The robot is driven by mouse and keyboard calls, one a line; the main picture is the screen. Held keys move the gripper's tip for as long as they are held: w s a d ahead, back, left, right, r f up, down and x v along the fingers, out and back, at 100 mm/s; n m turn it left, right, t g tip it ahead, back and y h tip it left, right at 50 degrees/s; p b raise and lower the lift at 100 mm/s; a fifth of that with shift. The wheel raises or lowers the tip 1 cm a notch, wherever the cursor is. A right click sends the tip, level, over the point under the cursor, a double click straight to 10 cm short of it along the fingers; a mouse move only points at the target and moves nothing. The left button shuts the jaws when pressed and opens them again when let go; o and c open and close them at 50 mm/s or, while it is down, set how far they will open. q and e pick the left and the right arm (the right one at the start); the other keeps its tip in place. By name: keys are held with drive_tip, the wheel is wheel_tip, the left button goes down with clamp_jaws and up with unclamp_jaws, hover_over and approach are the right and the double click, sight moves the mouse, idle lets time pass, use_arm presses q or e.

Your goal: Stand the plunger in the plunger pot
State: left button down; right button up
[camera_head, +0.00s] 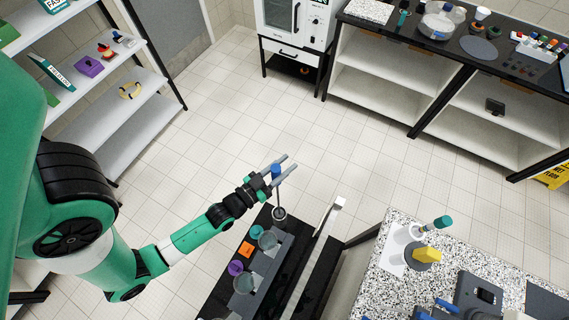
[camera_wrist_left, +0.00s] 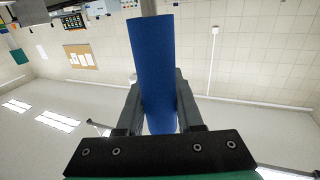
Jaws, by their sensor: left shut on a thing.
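My left gripper (camera_head: 289,162) is shut on the blue handle of the plunger (camera_head: 276,170). In the left wrist view the blue handle (camera_wrist_left: 154,65) stands between the two grey fingers (camera_wrist_left: 158,108). A thin shaft runs down from the handle in the head view. It ends at a dark round piece with a pale rim (camera_head: 279,213), at the far end of the black bench. I cannot tell whether this is the plunger's head, the plunger pot, or one inside the other. My right gripper is not in view.
A speckled counter (camera_head: 385,285) at lower right carries a yellow object (camera_head: 427,254) and a teal-topped item (camera_head: 441,223). Open tiled floor lies beyond the gripper.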

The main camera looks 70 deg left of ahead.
use_arm(q)
wheel_tip(320, 180, down, 17)
drive_tip(key=b, duration=1.5)
drive_tip(key=shift+f+b, duration=0.5)
drive_tip(key=shift+f, duration=0.15)
idle(0.5)
drive_tip(key=shift+c, duration=2.4)
unclamp_jaws()
drive_tip(key=v, duration=1.1)
drive_tip(key=shift+s, duration=0.3)
drive_tip(key=shift+d, duration=0.1)
